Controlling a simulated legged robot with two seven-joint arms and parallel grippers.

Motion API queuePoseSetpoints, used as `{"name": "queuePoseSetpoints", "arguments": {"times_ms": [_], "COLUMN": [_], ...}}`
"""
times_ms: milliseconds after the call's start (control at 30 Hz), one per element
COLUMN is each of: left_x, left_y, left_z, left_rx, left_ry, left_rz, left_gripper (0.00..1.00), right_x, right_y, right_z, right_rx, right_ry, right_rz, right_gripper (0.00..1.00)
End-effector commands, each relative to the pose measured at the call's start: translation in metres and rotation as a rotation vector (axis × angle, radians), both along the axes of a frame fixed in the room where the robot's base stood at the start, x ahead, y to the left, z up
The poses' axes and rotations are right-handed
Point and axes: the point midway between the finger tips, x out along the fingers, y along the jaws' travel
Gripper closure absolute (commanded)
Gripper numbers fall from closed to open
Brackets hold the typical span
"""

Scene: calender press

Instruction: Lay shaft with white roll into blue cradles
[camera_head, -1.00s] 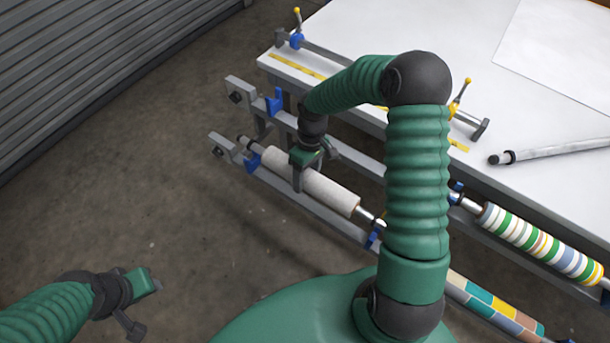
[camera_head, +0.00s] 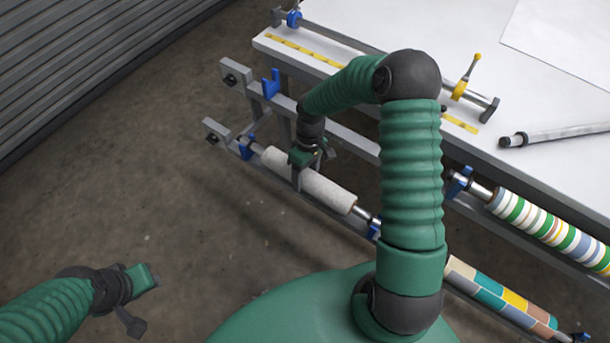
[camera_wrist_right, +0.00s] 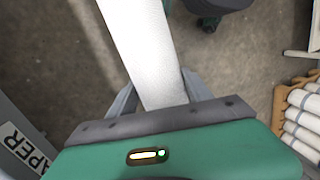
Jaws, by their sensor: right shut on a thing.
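The white roll (camera_head: 328,193) sits on a metal shaft along the lower grey rail. My right gripper (camera_head: 303,168) is shut on the roll from above, nearer its far end. The far shaft end meets the far blue cradle (camera_head: 246,149), and the near shaft end is at the near blue cradle (camera_head: 374,228); I cannot tell whether the shaft is fully seated in either. In the right wrist view the roll (camera_wrist_right: 148,50) runs between the fingers. My left gripper (camera_head: 142,302) is open and empty at lower left, away from the rails.
The white table (camera_head: 420,30) stands behind the rails, with a clamped bar and a loose shaft (camera_head: 560,135). An upper-rail blue cradle (camera_head: 271,83) is empty. A striped roll (camera_head: 550,230) and a colour-block roll (camera_head: 500,295) lie at right. The floor at left is clear.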

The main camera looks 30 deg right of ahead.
Motion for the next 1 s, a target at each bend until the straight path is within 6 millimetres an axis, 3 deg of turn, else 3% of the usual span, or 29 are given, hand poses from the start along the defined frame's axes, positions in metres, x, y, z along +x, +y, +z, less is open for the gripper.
{"name": "queuePoseSetpoints", "arguments": {"times_ms": [400,433,633,1000], "left_x": [-0.0001,-0.0001,0.0,0.0], "left_y": [0.0,0.0,0.0,0.0], "left_z": [-0.0028,-0.0027,-0.0025,-0.0008], "left_rx": [0.0,0.0,0.0,0.0], "left_ry": [0.0,0.0,0.0,0.0], "left_rz": [0.0,0.0,0.0,0.0], "left_gripper": [0.64,0.64,0.64,0.64], "right_x": [0.0,0.0001,0.0002,0.0017], "right_y": [0.0,0.0001,0.0,-0.0017], "right_z": [-0.0073,-0.0073,-0.0069,0.0004], "right_rx": [0.0,0.0,0.0,-0.001], "right_ry": [0.0,0.0,0.0,-0.001], "right_rz": [0.0,0.0,0.0,-0.001], "right_gripper": [1.0,0.41,0.16,0.16]}}
